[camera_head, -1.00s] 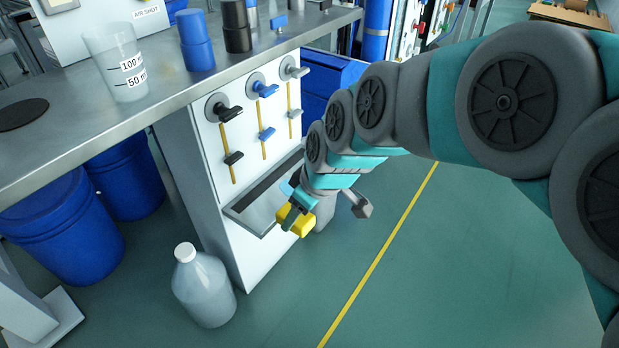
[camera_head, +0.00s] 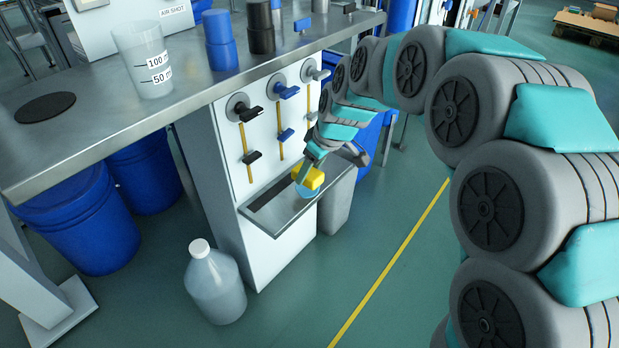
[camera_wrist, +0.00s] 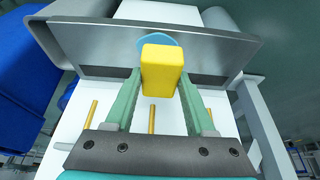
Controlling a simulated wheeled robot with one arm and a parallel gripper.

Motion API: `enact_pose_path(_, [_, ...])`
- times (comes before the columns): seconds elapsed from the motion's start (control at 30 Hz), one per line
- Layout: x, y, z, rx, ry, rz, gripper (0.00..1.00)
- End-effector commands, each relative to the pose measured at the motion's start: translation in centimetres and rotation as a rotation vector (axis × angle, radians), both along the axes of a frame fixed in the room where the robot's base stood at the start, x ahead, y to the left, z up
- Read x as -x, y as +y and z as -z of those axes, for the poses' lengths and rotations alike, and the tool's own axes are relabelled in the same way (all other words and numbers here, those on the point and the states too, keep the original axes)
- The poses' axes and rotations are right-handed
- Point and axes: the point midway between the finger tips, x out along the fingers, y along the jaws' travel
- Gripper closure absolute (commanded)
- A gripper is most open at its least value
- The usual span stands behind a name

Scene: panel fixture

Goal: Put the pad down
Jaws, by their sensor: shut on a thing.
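The yellow pad (camera_head: 311,177) is a small block held at the end of my arm. My gripper (camera_wrist: 160,88) is shut on it, with a green finger on each side of the pad (camera_wrist: 161,70). In the head view my gripper (camera_head: 308,168) is over the right part of the metal tray (camera_head: 283,219) on the white panel's front. A light-blue piece (camera_wrist: 158,40) shows just beyond the pad; I cannot tell whether it belongs to the pad or the tray. The tray (camera_wrist: 218,48) is behind the pad in the wrist view. Whether the pad touches it is unclear.
The panel carries black, blue and grey sliders (camera_head: 285,135) on yellow rods above the tray. A steel bench (camera_head: 110,128) with a beaker (camera_head: 143,62) and cylinders overhangs at left. A jug (camera_head: 215,285) stands on the floor. A grey bin (camera_head: 338,200) is right of the tray.

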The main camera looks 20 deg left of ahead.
Motion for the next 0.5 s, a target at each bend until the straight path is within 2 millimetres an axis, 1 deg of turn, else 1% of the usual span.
enact_pose_path(0.17, [-0.9,0.3,0.1,-0.001,-0.001,0.000,0.98])
enact_pose_path(0.33, [-0.7,0.2,2.8,0.000,0.000,-0.001,0.98])
enact_pose_path(0.4, [-0.7,0.2,3.4,0.000,-0.002,-0.001,0.98])
enact_pose_path(0.5, [-0.8,0.3,3.5,-0.002,-0.004,0.000,0.98])
